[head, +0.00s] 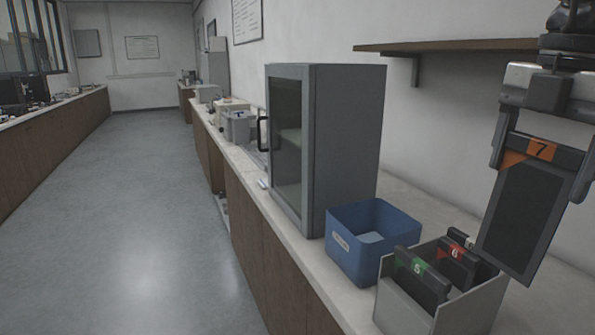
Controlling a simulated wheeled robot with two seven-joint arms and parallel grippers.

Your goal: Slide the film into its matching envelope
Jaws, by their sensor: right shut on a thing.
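My right gripper (541,150) is at the upper right, shut on a dark flat film holder (525,215) with a grey frame. The holder has an orange label reading 7 and an orange corner mark. It hangs slightly tilted above the right side of a light grey open box (470,312). In that box stand several dark holders, one with a green label (421,267) and one with a red label (458,251); the one behind is partly hidden. I cannot tell whether any is the matching envelope. My left gripper is not in view.
A blue bin (352,259) with a white label and something pale inside stands left of the grey box. Behind it is a grey cabinet (345,140) with a glass door. A wall shelf (450,46) is above. The floor (160,220) at left is clear.

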